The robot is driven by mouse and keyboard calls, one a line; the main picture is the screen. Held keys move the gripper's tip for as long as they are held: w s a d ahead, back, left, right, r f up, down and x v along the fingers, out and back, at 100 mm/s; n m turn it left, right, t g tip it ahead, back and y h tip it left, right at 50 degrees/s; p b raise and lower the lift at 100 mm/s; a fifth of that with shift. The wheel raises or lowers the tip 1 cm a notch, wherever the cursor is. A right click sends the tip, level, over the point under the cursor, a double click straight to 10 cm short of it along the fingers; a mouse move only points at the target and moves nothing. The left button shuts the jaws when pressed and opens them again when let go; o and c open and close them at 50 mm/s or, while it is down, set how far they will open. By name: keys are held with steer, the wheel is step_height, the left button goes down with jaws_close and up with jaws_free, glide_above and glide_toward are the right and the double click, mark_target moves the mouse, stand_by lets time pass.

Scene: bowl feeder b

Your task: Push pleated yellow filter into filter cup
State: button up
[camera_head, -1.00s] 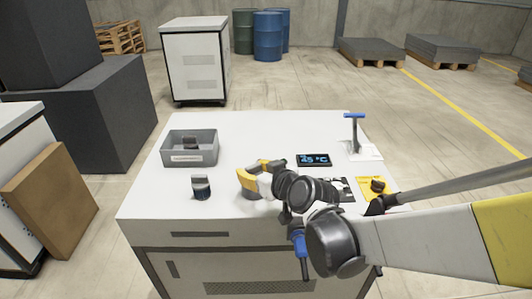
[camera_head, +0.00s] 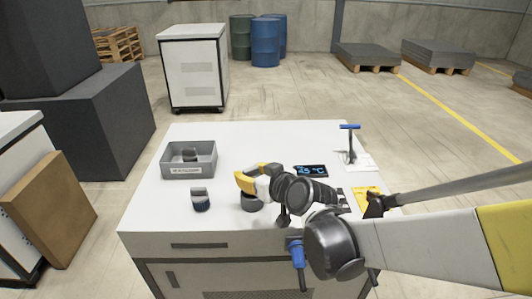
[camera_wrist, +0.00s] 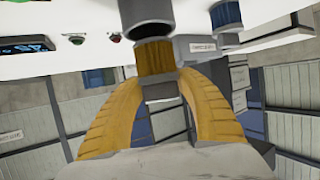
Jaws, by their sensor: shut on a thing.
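The pleated yellow filter (camera_wrist: 155,58) shows in the wrist view between my two yellow fingers and the cup. It is hidden behind my fingers in the head view. The filter cup (camera_wrist: 148,14) is a grey cylinder with a dark rim, in line with the filter; it stands on the table under my gripper in the head view (camera_head: 252,202). The filter's end meets the cup's rim in the wrist view; I cannot tell how deep it sits. My gripper (camera_wrist: 162,85), also in the head view (camera_head: 250,183), is shut on the filter.
A grey-and-dark-blue cylinder (camera_head: 200,201) stands to the left. A grey labelled bin (camera_head: 187,171) behind it holds a dark object. The table's back middle is clear.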

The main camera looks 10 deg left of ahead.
step_height(320, 180, up, 6)
steer(key=p, duration=0.4)
steer(key=shift+r, duration=0.15)
steer(key=shift+f, duration=0.25)
steer(key=shift+f+b, duration=2.55)
steer(key=shift+f, duration=0.3)
steer(key=shift+f+b, duration=1.2)
steer(key=shift+f, duration=0.2)
stand_by(2.7)
